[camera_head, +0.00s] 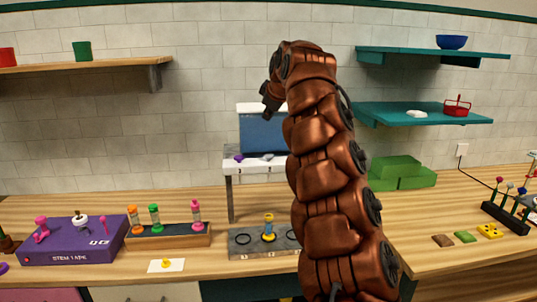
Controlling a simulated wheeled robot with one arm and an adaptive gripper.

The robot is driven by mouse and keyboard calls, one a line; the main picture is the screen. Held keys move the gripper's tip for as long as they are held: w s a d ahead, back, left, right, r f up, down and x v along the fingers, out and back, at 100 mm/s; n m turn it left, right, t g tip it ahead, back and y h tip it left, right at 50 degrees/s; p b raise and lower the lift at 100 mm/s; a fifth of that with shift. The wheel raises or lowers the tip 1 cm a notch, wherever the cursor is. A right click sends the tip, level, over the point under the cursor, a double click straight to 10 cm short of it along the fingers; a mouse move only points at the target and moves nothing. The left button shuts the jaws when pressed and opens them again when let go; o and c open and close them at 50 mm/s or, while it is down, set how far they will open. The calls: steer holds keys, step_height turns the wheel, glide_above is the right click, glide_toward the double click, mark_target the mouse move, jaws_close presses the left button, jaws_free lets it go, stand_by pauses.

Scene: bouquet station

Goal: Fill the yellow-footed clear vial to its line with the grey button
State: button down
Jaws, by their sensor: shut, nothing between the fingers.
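The yellow-footed clear vial (268,228) stands upright on a grey plate (245,250) with dark rings, at the front of the counter. Its fill line and contents are too small to make out. Behind it stands a dispenser with a blue tank (262,135) over a white ledge. A purple button (239,158) sits on the ledge, with the small grey button (267,156) to its right. My gripper (268,104) is shut and empty, raised in front of the tank and apart from the buttons. My arm hides the dispenser's right side.
A wooden rack (168,240) with orange, green and pink-footed vials stands left of the plate, beside a purple stem-tape box (75,248). A white card (166,266) bears a yellow item. Green blocks (402,175) and a dark flower stand (508,217) are to the right.

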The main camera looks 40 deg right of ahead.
mark_target(269, 156)
steer(key=shift+f, duration=0.65)
step_height(269, 156, down, 8)
steer(key=b, duration=0.6)
steer(key=shift+b, duration=0.3)
steer(key=shift+f+b, duration=0.4)
steer(key=shift+b, duration=0.15)
steer(key=shift+f+b, duration=1)
steer(key=shift+b, duration=0.45)
stand_by(1.7)
steer(key=shift+r, duration=0.15)
steer(key=shift+r+p, duration=0.65)
steer(key=shift+r, duration=0.25)
steer(key=shift+r+p, duration=1.8)
steer(key=shift+r, duration=0.7)
